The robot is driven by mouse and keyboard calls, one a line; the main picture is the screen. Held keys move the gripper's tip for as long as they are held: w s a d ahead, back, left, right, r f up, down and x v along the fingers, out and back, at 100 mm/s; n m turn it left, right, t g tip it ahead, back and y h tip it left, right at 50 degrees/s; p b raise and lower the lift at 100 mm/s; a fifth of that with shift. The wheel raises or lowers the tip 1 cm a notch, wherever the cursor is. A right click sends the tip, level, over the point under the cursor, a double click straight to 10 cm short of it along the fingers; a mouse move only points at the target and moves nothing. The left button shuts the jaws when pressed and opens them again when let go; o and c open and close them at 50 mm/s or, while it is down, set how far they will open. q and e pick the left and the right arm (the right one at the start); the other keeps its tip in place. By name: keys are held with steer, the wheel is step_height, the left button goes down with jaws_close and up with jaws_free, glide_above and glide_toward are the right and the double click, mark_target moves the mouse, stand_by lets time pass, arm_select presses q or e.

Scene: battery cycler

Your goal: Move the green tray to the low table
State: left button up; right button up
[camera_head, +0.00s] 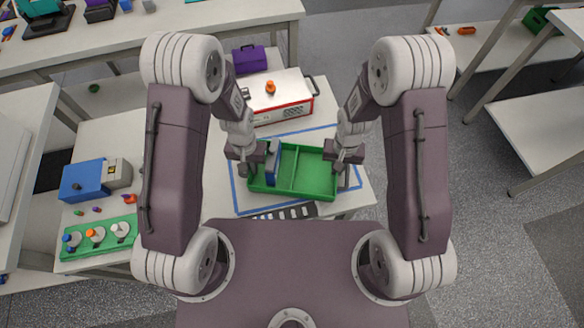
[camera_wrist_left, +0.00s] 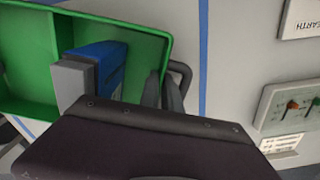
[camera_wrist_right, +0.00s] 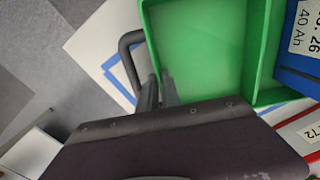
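The green tray (camera_head: 318,175) is on a white table inside a blue tape outline. A divider splits it, and a blue block-shaped cell (camera_head: 272,163) stands in its left part. The left wrist view shows the tray (camera_wrist_left: 30,60) and cell (camera_wrist_left: 110,62). My left gripper (camera_head: 258,172) is at the tray's left end, its close-set fingers either side of the end wall beside a dark handle (camera_wrist_left: 181,75). My right gripper (camera_head: 338,170) is likewise at the right end wall; the right wrist view shows the tray (camera_wrist_right: 205,50) and handle (camera_wrist_right: 127,50). Which table is the low one is unclear.
A red-and-white box (camera_head: 285,105) stands just behind the tray. A blue device (camera_head: 83,180) and a green rack (camera_head: 98,237) sit on the left. Pale tables (camera_head: 535,120) stand at the right, with open grey floor (camera_head: 415,110) between.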

arm_select(q)
steer(key=o, duration=0.3)
steer(key=shift+r, duration=0.15)
arm_select(e)
steer(key=o, duration=0.3)
steer(key=shift+r, duration=0.15)
arm_select(q)
step_height(320, 180, up, 12)
arm_select(e)
step_height(320, 180, up, 12)
stand_by(0.5)
